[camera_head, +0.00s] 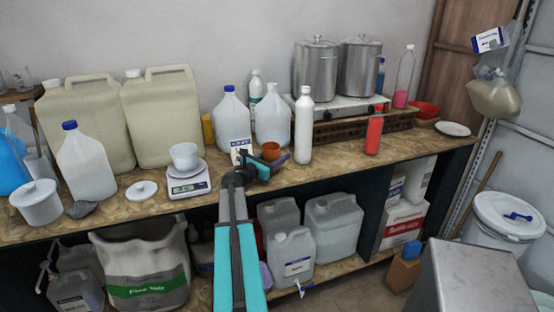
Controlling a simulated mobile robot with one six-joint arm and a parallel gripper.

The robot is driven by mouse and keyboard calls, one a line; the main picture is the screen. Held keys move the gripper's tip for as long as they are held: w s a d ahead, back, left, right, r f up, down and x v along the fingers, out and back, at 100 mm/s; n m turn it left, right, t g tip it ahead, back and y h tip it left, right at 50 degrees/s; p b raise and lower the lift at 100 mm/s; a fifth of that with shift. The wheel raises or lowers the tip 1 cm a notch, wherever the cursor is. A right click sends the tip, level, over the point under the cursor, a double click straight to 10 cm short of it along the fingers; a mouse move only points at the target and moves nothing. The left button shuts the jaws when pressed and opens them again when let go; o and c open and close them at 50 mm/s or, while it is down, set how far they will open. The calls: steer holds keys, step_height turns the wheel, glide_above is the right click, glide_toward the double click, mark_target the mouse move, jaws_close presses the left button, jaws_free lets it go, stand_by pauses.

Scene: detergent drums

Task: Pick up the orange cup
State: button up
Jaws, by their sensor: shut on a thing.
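The orange cup (270,151) is small and stands upright in appearance, at the middle of the wooden workbench in the head view. My gripper (267,162) reaches it from the front, with its teal-tipped jaws at the cup. The jaws are shut on the cup. The lower part of the cup is partly hidden by the jaws. I cannot tell whether the cup's base touches the bench.
A labelled jug (232,117) and a clear jug (272,118) stand close behind the cup. A white bottle (304,125) is close on its right. A scale (188,181) with a white bowl (184,156) is to the left. The bench front (330,173) right of the gripper is clear.

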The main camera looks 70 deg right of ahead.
steer(key=shift+r, duration=0.8)
steer(key=a+r+b, duration=0.2)
steer(key=a+b, duration=0.1)
steer(key=a, duration=1.3)
steer(key=shift+r+b, duration=0.15)
steer(key=shift+b, duration=0.2)
steer(key=shift+w, duration=0.1)
